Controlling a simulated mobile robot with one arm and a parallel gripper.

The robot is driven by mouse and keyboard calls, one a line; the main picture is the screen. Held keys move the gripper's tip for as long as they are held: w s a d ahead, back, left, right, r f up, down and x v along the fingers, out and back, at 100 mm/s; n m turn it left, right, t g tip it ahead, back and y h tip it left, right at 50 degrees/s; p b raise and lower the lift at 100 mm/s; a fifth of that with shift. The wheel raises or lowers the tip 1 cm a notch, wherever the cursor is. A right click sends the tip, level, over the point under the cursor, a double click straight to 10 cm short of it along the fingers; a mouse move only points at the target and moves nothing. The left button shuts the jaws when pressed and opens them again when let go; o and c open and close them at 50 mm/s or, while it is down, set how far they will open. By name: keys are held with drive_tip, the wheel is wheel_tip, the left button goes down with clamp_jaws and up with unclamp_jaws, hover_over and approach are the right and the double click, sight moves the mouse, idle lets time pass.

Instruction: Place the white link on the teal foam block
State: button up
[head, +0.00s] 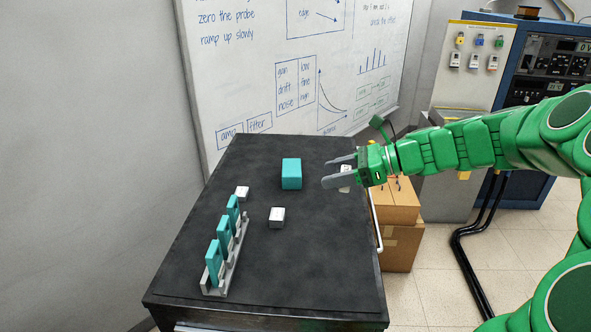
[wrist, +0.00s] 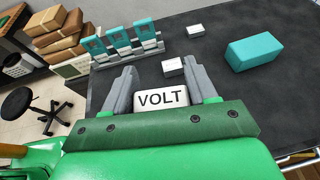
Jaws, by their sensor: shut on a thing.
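My gripper (head: 334,172) is at the right of the dark table in the head view, to the right of the teal foam block (head: 291,173). It is shut on a white piece (head: 345,181), partly hidden by the fingers. In the wrist view this white piece (wrist: 162,97) shows the word VOLT between the two grey fingers. The teal block also shows in the wrist view (wrist: 253,52), with nothing on top of it. I cannot tell by shape whether the held piece is the white link.
Two other white blocks stand on the dark table (head: 320,260), one near the middle (head: 277,217) and one farther back (head: 242,193). A grey rack (head: 231,272) at the left holds three upright teal pieces (head: 214,262). Cardboard boxes (head: 402,240) stand beyond the right edge.

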drive_tip(key=w+a+r+n+g, duration=0.1)
drive_tip(key=w+a+r, duration=0.3)
drive_tip(key=w+a, duration=0.6)
hover_over(285, 167)
drive_tip(key=s, duration=0.2)
drive_tip(key=f, duration=0.8)
drive_tip(key=shift+w+d+f, duration=0.15)
drive_tip(key=shift+w+d, duration=0.05)
drive_tip(key=shift+d, duration=0.1)
drive_tip(key=shift+w+a+f, duration=0.25)
drive_tip(key=shift+w+f, duration=0.5)
drive_tip(key=shift+f, duration=0.05)
drive_tip(key=shift+w+f, duration=0.2)
drive_tip(key=shift+f, duration=1.55)
drive_tip(key=shift+f, duration=0.15)
drive_tip(key=o, duration=1)
drive_tip(key=shift+o, duration=0.2)
